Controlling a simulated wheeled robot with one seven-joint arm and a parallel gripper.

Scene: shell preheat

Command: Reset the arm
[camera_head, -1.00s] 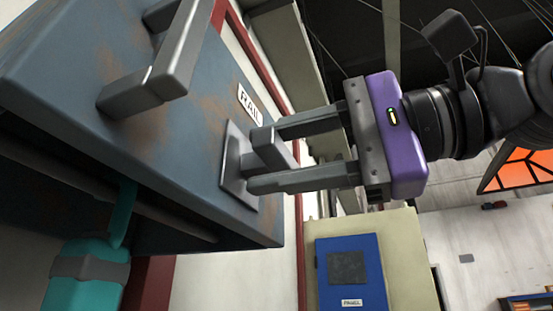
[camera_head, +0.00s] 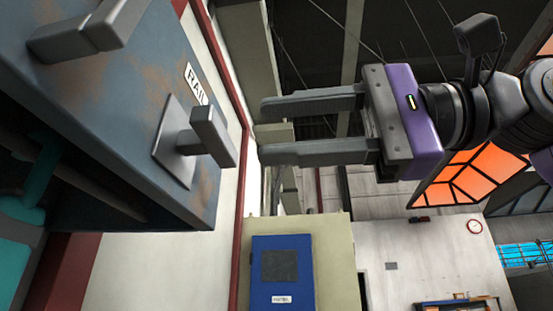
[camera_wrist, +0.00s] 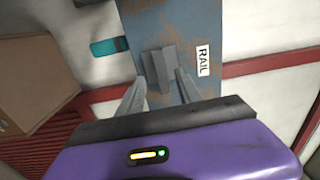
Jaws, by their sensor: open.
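My gripper (camera_head: 262,130) is open and empty in the head view, its two grey fingers pointing left from the purple body. It is to the right of the grey handle (camera_head: 213,137) beside the RAIL label, with a gap between fingertips and handle. The handle stands out from a square plate on a worn blue-grey box (camera_head: 110,130). In the wrist view the handle (camera_wrist: 158,70) shows ahead, between the directions of the two fingers (camera_wrist: 160,98).
A second grey handle (camera_head: 100,28) juts from the box at upper left. A blue panel (camera_head: 283,265) is below on a cream cabinet. A teal part (camera_wrist: 108,46) and a brown carton (camera_wrist: 35,80) show in the wrist view. The space right of the box is open.

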